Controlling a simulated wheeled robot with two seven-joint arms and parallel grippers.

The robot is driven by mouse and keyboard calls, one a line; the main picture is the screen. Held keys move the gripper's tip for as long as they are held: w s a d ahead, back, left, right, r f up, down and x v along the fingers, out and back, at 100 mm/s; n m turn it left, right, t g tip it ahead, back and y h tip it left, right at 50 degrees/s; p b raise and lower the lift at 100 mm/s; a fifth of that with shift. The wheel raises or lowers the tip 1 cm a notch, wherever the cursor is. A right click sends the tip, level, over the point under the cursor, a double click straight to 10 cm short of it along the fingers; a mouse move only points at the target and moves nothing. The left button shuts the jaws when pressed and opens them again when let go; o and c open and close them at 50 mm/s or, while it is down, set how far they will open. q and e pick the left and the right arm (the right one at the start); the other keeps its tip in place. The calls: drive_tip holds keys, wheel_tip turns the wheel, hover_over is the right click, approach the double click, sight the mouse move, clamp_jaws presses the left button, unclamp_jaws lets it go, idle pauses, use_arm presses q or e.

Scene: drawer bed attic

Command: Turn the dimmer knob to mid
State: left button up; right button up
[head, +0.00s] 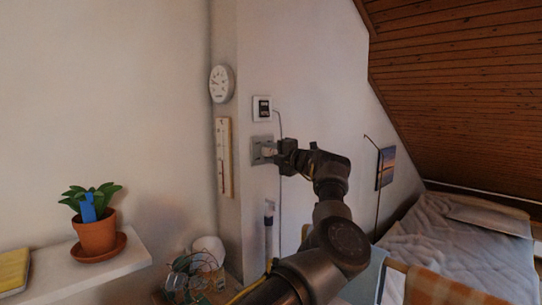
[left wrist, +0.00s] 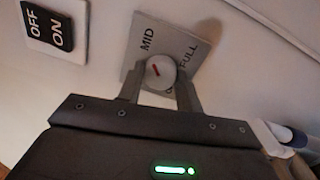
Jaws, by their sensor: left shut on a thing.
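The dimmer is a grey plate (head: 257,150) on the wall with a round pale knob (head: 268,150). In the left wrist view the plate (left wrist: 188,40) carries the words MID and FULL; lettering below the knob is mostly hidden. The knob (left wrist: 164,75) has a short red mark on its face, slanting toward the upper left, roughly on the MID side. My left gripper (head: 280,152) is at the wall, shut on the knob, with one finger on each side of it in the left wrist view (left wrist: 160,88). My right gripper is not in view.
An ON/OFF switch (left wrist: 55,30) is beside the dimmer plate; in the head view a white-framed switch (head: 262,108) sits above it with a cable hanging. A thermometer (head: 224,158) and round dial (head: 221,84) hang to the left. A shelf (head: 60,281) holds a potted plant (head: 97,232).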

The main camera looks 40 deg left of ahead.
use_arm(q)
drive_tip(key=shift+n, duration=0.3)
drive_tip(key=shift+f, duration=0.1)
drive_tip(key=o, duration=1)
drive_tip(key=shift+d, duration=0.15)
drive_tip(key=d+b, duration=0.4)
drive_tip(key=d, duration=0.6)
drive_tip(key=shift+s+d+f, duration=0.15)
drive_tip(key=shift+s+d, duration=0.1)
drive_tip(key=shift+s, duration=0.2)
